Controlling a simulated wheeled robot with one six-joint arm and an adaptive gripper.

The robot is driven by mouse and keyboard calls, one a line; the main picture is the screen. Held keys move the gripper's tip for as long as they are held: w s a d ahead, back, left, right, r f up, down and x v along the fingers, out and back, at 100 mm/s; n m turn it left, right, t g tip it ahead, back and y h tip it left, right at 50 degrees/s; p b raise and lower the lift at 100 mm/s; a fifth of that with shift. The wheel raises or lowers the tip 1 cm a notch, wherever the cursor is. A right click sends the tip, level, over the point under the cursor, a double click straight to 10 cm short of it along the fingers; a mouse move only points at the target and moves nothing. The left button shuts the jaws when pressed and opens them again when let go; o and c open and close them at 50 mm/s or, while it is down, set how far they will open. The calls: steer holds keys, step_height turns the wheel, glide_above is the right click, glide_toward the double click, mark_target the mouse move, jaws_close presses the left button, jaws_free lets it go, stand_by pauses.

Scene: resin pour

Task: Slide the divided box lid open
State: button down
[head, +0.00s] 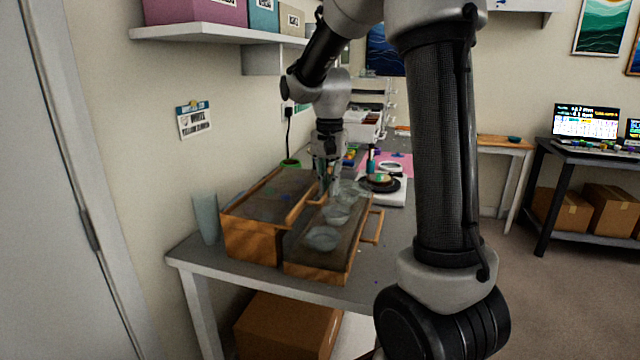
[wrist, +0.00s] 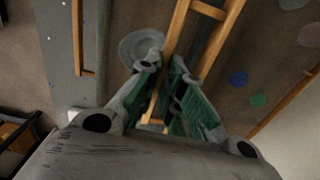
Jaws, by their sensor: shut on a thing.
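The divided box (head: 318,273) stands on the table against the wall. Its wooden-framed lid (head: 262,195) has a dark see-through panel and lies over the left part. The right part is uncovered and shows several clear cups (head: 322,238). My gripper (head: 325,190) is above the middle of the box, at the lid's right edge. In the wrist view, my gripper (wrist: 165,68) is shut on the wooden lid handle (wrist: 176,35), which runs between its green-padded fingers. The lower end of the handle is partly hidden by the fingers.
A clear cup (head: 206,218) stands left of the box. A wooden side handle (head: 375,226) sticks out from the box's right side. Behind the box are a scale (head: 388,195) with a dark dish and a pink mat (head: 400,163). A shelf (head: 215,33) hangs above left.

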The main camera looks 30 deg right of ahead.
steer(key=s+d, duration=0.9)
steer(key=c, duration=1.6)
jaws_free()
steer(key=shift+o, duration=0.2)
step_height(320, 180, up, 12)
